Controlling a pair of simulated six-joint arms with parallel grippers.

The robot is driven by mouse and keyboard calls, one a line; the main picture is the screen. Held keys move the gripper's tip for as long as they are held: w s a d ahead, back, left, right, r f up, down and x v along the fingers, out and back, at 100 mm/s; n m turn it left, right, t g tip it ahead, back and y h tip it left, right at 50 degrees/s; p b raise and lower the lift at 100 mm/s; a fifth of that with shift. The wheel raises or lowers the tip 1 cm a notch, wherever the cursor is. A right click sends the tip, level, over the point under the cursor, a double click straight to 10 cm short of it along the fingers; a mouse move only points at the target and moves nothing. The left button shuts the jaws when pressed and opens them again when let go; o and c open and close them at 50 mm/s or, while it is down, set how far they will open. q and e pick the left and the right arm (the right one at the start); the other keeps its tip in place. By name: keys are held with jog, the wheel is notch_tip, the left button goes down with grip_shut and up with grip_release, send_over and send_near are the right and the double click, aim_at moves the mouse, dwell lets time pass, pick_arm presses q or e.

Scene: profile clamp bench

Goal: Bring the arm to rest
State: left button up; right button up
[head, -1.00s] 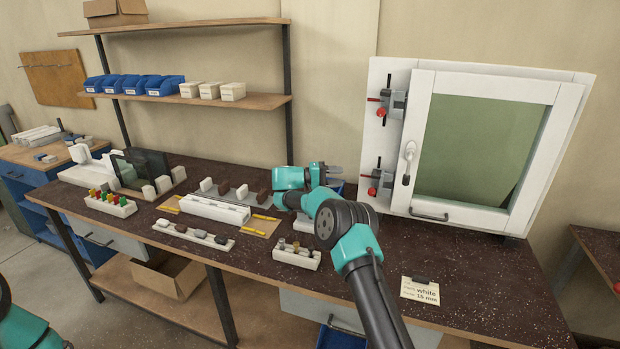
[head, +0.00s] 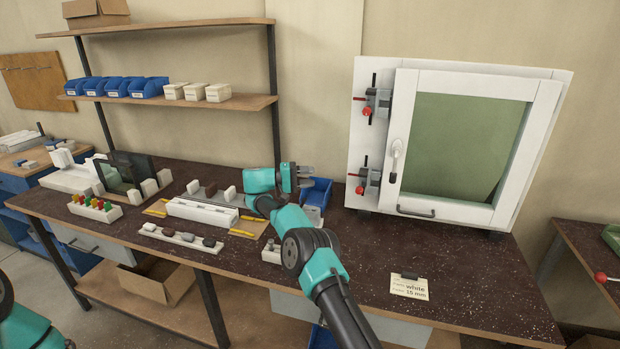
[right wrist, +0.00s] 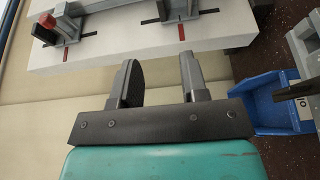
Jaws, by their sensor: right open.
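My right gripper (head: 306,177) is open and empty. It hangs above the back of the dark bench (head: 455,285), just left of a blue bin (head: 318,192), with its fingers pointing right. In the right wrist view its two fingers (right wrist: 160,78) stand apart with nothing between them. The white panel with the clamps (right wrist: 140,30) lies beyond the fingertips there. My right arm (head: 310,255) reaches in from the bottom and hides part of a small block holder (head: 271,252). Part of my left arm (head: 25,328) shows at the lower left; its gripper is out of view.
A white framed cabinet (head: 460,145) with red-tipped clamps (head: 369,178) stands right of the gripper. A white profile fixture (head: 202,211) and a block tray (head: 180,237) lie to the left. A card (head: 409,287) lies at the front right, where the bench is mostly clear.

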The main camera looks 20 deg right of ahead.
dwell(0.3)
jog(key=a+f+n+t+y, duration=0.65)
jog(key=a+n+t, duration=0.2)
jog(key=a, duration=0.45)
jog(key=s+a+f+n+g+y, duration=0.1)
jog(key=s+a+f+n+y, duration=0.1)
jog(key=s+a+f+y, duration=0.4)
jog(key=s+a+f+n+y, duration=0.2)
jog(key=s+a, duration=0.6)
jog(key=s, duration=0.3)
jog(key=s+d+f+m+g+y, duration=0.2)
jog(key=s+d+f+y, duration=0.15)
jog(key=s+f, duration=0.5)
jog(key=s+d+f+m+g+y, duration=0.2)
jog(key=s+d+f+m, duration=0.15)
jog(key=s+f, duration=0.55)
jog(key=s+d+f+m+t, duration=0.1)
jog(key=s+d+f+m, duration=0.1)
jog(key=s, duration=0.4)
jog(key=s+d+f+m+t+y, duration=0.1)
jog(key=s+d+f+m, duration=0.2)
jog(key=s+d+f, duration=0.2)
jog(key=shift+s+d+m, duration=0.3)
jog(key=shift+s+d, duration=0.2)
jog(key=shift+d, duration=0.5)
